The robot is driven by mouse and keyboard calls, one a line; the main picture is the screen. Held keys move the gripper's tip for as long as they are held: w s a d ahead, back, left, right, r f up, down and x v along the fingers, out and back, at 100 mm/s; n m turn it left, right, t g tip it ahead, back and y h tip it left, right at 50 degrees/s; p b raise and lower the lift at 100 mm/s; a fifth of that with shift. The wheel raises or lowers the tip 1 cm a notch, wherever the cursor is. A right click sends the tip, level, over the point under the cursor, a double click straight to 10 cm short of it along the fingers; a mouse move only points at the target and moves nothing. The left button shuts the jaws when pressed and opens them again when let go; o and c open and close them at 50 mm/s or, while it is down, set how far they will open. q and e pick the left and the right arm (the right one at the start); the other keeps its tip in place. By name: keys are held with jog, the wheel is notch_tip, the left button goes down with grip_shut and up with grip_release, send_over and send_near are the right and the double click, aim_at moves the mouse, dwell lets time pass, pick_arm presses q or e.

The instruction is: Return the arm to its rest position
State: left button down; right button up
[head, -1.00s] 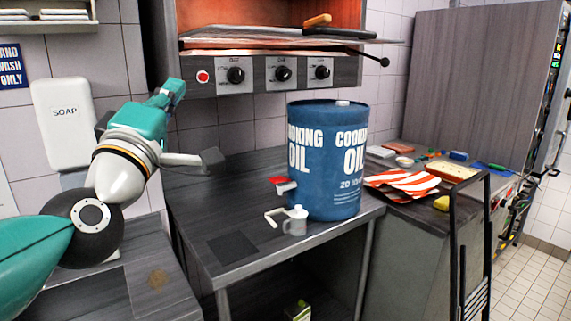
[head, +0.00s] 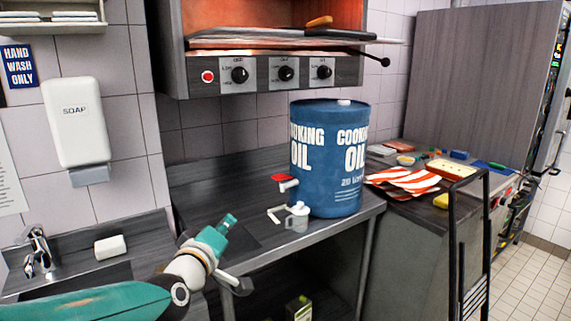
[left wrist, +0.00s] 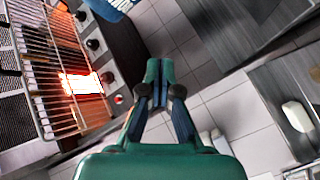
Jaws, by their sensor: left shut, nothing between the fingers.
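My left arm comes in from the lower left of the head view. Its left gripper (head: 229,223) is above the front left part of the dark counter, left of the small white jug and touching nothing. In the left wrist view the two green fingertips (left wrist: 160,72) are together with nothing between them. My right gripper is in neither view.
A blue cooking oil drum (head: 328,170) with a red-handled tap (head: 284,180) stands on the counter (head: 215,190), the white jug (head: 297,217) below the tap. A grill (head: 280,72) hangs above. A sink tap (head: 38,250) and soap bar (head: 110,247) are left.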

pick_arm(q)
jog(key=s+f+m+g, duration=0.1)
jog(key=s+f+g, duration=0.2)
jog(key=f, duration=0.8)
jog(key=s+f+m+g, duration=0.1)
jog(key=s+f+g, duration=0.1)
jog(key=f, duration=0.8)
jog(key=s+f+m+g, duration=0.1)
jog(key=s+f+g, duration=0.2)
jog(key=f, duration=0.8)
jog(key=s+f+m+g, duration=0.1)
jog(key=s+f+g, duration=0.3)
jog(key=s+f, duration=0.5)
jog(key=s+f+m+g+p, duration=0.1)
jog(key=s+f+g, duration=0.3)
jog(key=s+f, duration=0.5)
jog(key=s+m, duration=0.1)
jog(key=s, duration=0.6)
jog(key=shift+h, duration=0.4)
